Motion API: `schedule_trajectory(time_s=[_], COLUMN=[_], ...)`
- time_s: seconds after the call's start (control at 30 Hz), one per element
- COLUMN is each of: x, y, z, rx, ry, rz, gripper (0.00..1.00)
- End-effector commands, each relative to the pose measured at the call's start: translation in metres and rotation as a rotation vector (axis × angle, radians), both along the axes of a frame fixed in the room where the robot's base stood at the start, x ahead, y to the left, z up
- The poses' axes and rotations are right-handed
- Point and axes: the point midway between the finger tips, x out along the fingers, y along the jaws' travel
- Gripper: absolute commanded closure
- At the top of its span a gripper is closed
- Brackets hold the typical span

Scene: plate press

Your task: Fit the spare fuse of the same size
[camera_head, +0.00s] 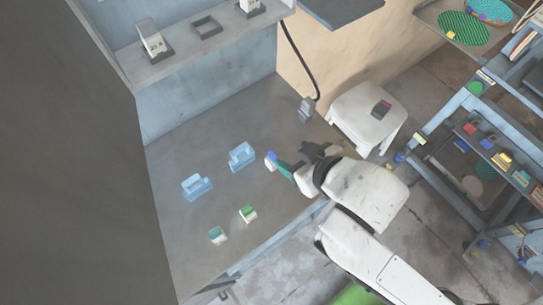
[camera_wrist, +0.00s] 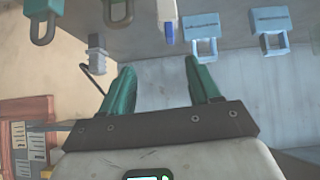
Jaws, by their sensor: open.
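My gripper (camera_head: 280,166) is low over the right part of the bench, its green fingers apart and nothing between them; they also show in the wrist view (camera_wrist: 163,80). A small white and blue piece (camera_head: 270,156) is by the fingertips; in the wrist view (camera_wrist: 167,20) it lies beyond them. Two small white pieces with green tops, one nearer (camera_head: 217,236) and one farther (camera_head: 248,214), lie at the bench front. Fuse sizes cannot be read.
A grey plug (camera_head: 306,110) on a black cable is at the bench's right edge. Dark pieces (camera_head: 318,150) are beside my gripper, partly hidden. A shelf (camera_head: 185,62) hangs above the bench. A white stool (camera_head: 368,116) and a shelf rack (camera_head: 462,125) are right. The bench's left is clear.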

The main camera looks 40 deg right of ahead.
Motion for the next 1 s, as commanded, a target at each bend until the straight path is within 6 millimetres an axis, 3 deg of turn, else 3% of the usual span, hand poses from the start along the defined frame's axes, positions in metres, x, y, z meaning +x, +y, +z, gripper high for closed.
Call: schedule_trajectory(time_s=[0.17, 1.0], x=[-0.01, 0.05], y=[0.011, 0.014], z=[-0.007, -0.066], rx=[0.049, 0.045], ry=[0.009, 0.013], rz=[0.011, 0.012], gripper=[0.38, 0.38])
